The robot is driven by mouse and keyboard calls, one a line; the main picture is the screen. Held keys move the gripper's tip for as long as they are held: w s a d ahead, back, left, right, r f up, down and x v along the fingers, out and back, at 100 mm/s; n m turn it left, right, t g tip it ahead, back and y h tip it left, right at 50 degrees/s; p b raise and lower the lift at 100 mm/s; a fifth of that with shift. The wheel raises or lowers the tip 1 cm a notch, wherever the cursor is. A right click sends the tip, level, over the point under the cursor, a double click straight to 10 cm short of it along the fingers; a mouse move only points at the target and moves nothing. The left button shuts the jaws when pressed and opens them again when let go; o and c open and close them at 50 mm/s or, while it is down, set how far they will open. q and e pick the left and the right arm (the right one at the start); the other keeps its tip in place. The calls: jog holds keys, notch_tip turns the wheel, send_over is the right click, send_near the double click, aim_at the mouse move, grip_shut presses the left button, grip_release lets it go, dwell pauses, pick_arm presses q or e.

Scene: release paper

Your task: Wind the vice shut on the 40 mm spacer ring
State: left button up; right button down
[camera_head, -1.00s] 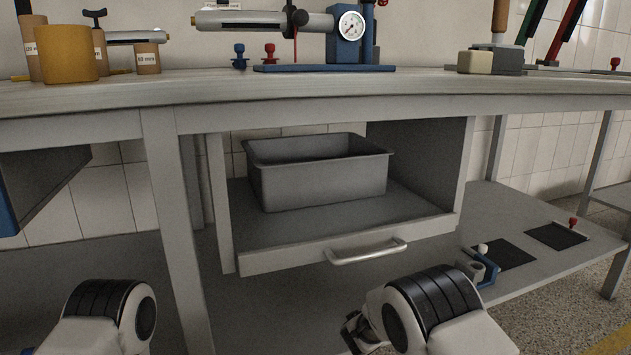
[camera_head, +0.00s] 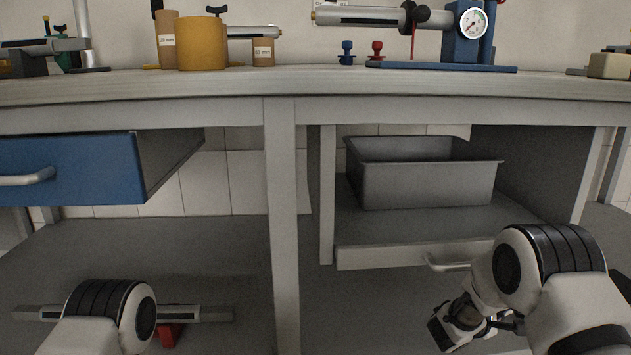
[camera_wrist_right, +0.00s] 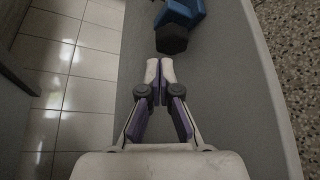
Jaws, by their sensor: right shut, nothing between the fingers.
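In the right wrist view, my right gripper (camera_wrist_right: 160,70) is shut and empty, its pale fingertips together. Just beyond its tips, on a grey surface, is a blue object (camera_wrist_right: 182,12) with a dark many-sided end (camera_wrist_right: 172,40); it may be the vice, but I cannot be sure. I cannot tell whether the tips touch it. In the head view, several tan ring-like cylinders stand on the bench top, among them a wide one (camera_head: 202,45), a tall one (camera_head: 167,42) and a small labelled one (camera_head: 263,51). Their labels are too small to read surely. My left gripper is out of view.
A grey bin (camera_head: 425,185) stands in the compartment under the bench top (camera_head: 330,88). An open blue drawer (camera_head: 75,170) juts out at left. A grey bar with a red part (camera_head: 168,334) lies low at left. A gauge device (camera_head: 470,30) stands on the bench.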

jog(key=d, duration=0.5)
jog(key=shift+w+d, duration=0.2)
jog(key=shift+d, duration=0.15)
jog(key=shift+f, duration=0.25)
dwell(0.3)
jog(key=shift+s+f, duration=0.5)
jog(key=shift+f, duration=0.1)
jog(key=shift+s+f, duration=0.2)
jog(key=shift+f, duration=0.35)
jog(key=shift+s, duration=0.1)
jog(key=shift+s, duration=0.15)
jog(key=shift+s+a+p, duration=0.2)
jog(key=shift+a+p, duration=0.05)
jog(key=shift+a, duration=1.25)
jog(key=shift+s+a+p, duration=0.15)
jog(key=shift+a+p, duration=0.05)
jog(key=shift+a, duration=1.25)
